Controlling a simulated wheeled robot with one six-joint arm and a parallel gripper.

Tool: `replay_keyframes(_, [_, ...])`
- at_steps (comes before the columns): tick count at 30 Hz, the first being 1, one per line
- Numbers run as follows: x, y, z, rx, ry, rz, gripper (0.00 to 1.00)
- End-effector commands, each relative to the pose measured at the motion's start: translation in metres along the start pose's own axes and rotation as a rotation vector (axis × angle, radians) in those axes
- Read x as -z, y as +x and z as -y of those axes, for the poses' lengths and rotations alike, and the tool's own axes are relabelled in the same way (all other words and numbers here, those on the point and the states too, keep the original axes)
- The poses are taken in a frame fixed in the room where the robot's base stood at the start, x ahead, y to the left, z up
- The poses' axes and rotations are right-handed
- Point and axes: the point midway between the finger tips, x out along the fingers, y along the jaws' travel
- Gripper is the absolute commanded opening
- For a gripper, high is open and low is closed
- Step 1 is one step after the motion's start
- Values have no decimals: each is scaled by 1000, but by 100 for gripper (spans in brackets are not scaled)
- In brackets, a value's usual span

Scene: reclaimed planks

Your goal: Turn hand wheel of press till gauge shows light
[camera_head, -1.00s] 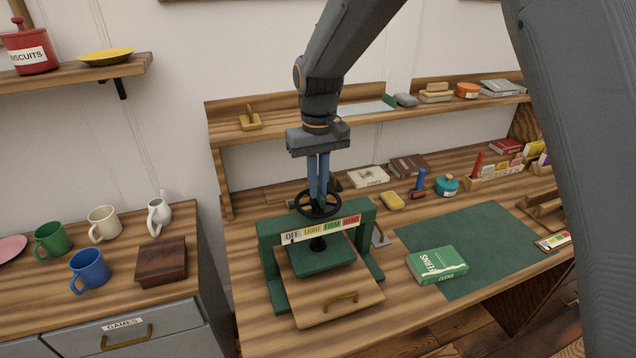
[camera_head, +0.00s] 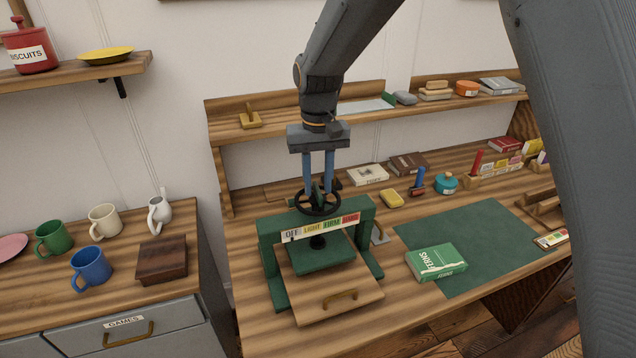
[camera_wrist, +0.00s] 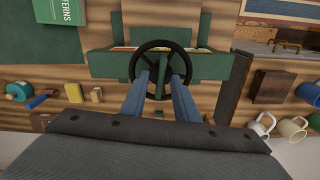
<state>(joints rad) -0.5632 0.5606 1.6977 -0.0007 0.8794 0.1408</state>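The green press (camera_head: 268,245) stands on the wooden bench, with its black hand wheel (camera_head: 318,214) lying flat on top. On its front crossbar is the gauge strip (camera_head: 320,228), marked OFF, LIGHT, FIRM and HARD from left to right; I cannot tell which mark it indicates. My gripper (camera_head: 318,193) points down at the wheel, its two blue fingers apart. In the wrist view the fingers (camera_wrist: 161,78) reach toward the inside of the wheel rim (camera_wrist: 134,64), with the wheel's middle between them. I see no grip on the rim; contact is unclear.
A green FERNS book (camera_head: 437,263) lies on the green mat (camera_head: 490,285) to the right. A wooden board with a handle (camera_head: 340,297) lies at the press's front. Mugs and a dark box (camera_head: 162,258) sit on the cabinet to the left. A shelf (camera_head: 225,131) runs behind.

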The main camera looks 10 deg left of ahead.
Motion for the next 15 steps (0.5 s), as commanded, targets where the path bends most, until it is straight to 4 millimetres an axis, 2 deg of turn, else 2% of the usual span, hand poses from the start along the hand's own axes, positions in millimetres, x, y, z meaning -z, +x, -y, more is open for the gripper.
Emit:
replay_keyframes(9, [0, -2, 0, 0, 0, 2, 27])
replay_keyframes(15, [0, -27, 0, 1, -1, -2, 27])
